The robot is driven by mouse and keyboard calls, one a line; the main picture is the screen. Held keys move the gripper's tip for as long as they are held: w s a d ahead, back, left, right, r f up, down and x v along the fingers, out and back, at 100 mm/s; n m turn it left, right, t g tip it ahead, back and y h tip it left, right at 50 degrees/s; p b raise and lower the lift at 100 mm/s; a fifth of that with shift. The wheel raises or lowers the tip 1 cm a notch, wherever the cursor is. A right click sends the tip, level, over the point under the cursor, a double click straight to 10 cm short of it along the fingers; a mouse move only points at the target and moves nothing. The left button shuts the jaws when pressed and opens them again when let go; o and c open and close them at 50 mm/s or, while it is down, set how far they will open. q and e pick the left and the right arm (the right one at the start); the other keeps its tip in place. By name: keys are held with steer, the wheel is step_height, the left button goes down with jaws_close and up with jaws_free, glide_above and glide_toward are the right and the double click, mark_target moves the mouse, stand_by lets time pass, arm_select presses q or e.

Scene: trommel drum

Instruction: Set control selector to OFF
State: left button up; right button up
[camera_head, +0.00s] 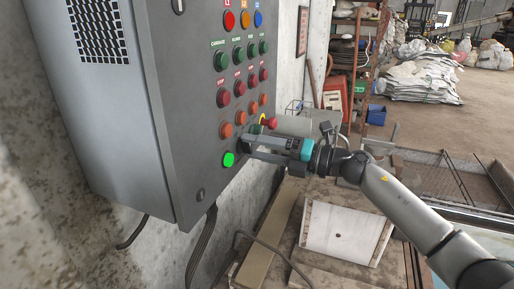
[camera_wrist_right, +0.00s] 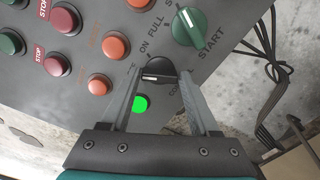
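The grey control panel (camera_head: 180,95) hangs on the wall at the left. In the right wrist view a black selector knob (camera_wrist_right: 157,66) with a pale pointer mark sits between my fingertips. A partly hidden label beginning "CO" is beside it. My right gripper (camera_head: 247,147) reaches the panel's lower part from the right. It is open, with its fingers (camera_wrist_right: 158,75) on either side of the black knob; I cannot tell whether they touch it. In the head view the knob is hidden by the fingers. My left gripper is not in view.
A lit green button (camera_wrist_right: 140,103) is close beside the fingers. A green selector (camera_wrist_right: 190,27) marked START and a red mushroom button (camera_head: 270,122) are also near. Several red and orange buttons (camera_head: 239,88) line the panel. A white box (camera_head: 345,232) lies below.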

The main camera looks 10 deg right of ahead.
steer(key=o, duration=0.4)
steer(key=shift+c, duration=0.2)
steer(key=shift+d, duration=0.15)
steer(key=v, duration=1.5)
steer(key=shift+s, duration=0.1)
